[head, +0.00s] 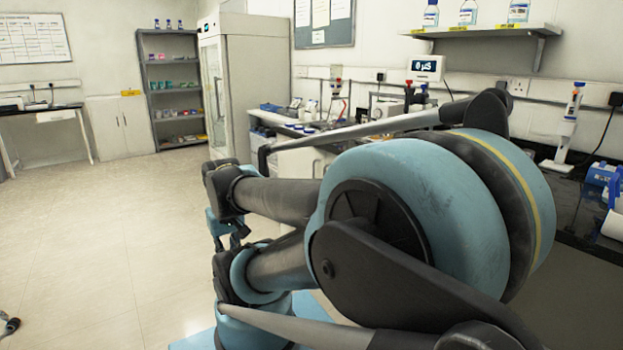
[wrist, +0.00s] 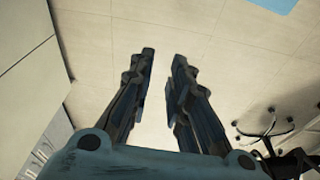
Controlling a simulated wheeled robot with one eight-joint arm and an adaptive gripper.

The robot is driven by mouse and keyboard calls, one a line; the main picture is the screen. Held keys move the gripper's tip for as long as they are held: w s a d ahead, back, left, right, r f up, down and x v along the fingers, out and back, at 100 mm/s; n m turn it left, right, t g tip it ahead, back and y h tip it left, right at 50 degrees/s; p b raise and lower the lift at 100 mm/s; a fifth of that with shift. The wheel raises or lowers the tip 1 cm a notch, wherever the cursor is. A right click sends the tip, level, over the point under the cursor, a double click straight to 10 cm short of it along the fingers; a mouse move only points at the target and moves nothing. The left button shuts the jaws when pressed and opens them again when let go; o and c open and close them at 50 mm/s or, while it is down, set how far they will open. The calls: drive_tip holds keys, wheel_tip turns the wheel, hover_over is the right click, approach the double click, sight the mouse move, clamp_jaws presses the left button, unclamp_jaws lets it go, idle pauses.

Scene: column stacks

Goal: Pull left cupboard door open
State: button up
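A white cupboard (head: 120,127) with two closed doors and a yellow label on top stands against the far wall in the head view. Its left door (head: 104,128) looks flush with the right one. My gripper (wrist: 164,56) is open, with two dark blue fingers apart and nothing between them; bare floor shows beyond. In the head view my arm fills the middle and hides most of the gripper. Pale flat panels (wrist: 25,60) with a seam stand at the left edge of the wrist view, clear of the fingers; I cannot tell whether they are the cupboard.
An open grey shelf unit (head: 172,90) and a tall glass-fronted fridge (head: 238,75) stand right of the cupboard. A desk (head: 45,112) stands left. A bench with lab items runs along the right. A wheeled chair base (wrist: 265,128) is at right.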

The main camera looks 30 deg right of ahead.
drive_tip(key=w+d+r+n+h, duration=0.5)
drive_tip(key=w+d+r, duration=0.2)
drive_tip(key=w+d, duration=0.45)
drive_tip(key=w+d+f+n+g+h, duration=0.1)
drive_tip(key=w+d+n+h, duration=0.3)
drive_tip(key=w+d, duration=0.7)
drive_tip(key=w+d+n+g+h, duration=0.2)
drive_tip(key=w+d+n+h, duration=0.25)
drive_tip(key=w+d, duration=0.65)
drive_tip(key=w+d+f+n+g+h, duration=0.1)
drive_tip(key=w+d+f+n+h, duration=0.25)
drive_tip(key=w+f, duration=0.5)
drive_tip(key=shift+m+h, duration=0.3)
drive_tip(key=shift+h, duration=0.1)
drive_tip(key=d, duration=1)
drive_tip(key=s+d, duration=0.1)
drive_tip(key=d, duration=0.4)
drive_tip(key=shift+d+r, duration=0.25)
drive_tip(key=shift+d, duration=0.1)
clamp_jaws()
